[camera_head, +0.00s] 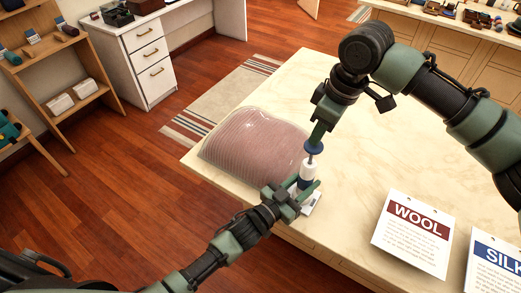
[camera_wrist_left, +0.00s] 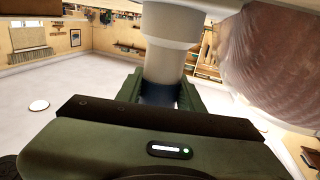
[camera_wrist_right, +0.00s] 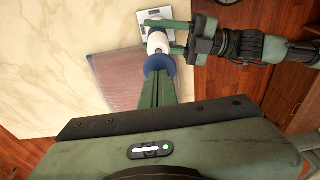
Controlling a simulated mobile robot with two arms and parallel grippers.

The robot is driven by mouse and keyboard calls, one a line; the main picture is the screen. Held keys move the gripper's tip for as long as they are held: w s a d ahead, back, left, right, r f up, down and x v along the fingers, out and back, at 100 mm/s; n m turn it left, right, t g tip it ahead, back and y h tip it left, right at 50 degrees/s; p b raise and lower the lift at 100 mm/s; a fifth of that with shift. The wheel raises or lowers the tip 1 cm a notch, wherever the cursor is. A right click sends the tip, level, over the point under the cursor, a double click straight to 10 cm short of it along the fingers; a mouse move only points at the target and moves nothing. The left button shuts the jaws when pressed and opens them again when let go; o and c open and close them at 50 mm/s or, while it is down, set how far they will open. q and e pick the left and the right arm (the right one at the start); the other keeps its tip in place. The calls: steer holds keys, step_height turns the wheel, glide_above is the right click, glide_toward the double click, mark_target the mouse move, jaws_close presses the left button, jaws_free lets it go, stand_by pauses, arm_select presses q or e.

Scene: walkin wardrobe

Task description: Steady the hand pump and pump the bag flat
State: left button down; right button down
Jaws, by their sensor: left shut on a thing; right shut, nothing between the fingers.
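The hand pump (camera_head: 307,172) stands near the table edge, with a white body, a blue disc handle (camera_head: 313,147), a bare rod below it and a pale base plate (camera_head: 313,203). My left gripper (camera_head: 302,190) is shut around the pump body, also seen close in the left wrist view (camera_wrist_left: 170,45). My right gripper (camera_head: 316,138) is shut and empty, its tips at the top of the blue handle; the right wrist view shows them against the handle (camera_wrist_right: 158,64). The clear bag (camera_head: 255,145) with pinkish ribbed contents lies beside the pump, still domed.
The pale table (camera_head: 380,165) is clear to the right of the pump. A WOOL card (camera_head: 415,232) and a SILK card (camera_head: 495,265) are at the right front. A white drawer desk (camera_head: 150,55), a shelf (camera_head: 60,70) and a rug (camera_head: 225,98) lie beyond.

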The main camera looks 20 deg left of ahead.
steer(key=shift+f, duration=2.25)
steer(key=shift+r, duration=2.65)
steer(key=shift+f, duration=0.1)
steer(key=shift+f, duration=2.6)
steer(key=shift+r, duration=2.7)
steer(key=shift+r, duration=0.15)
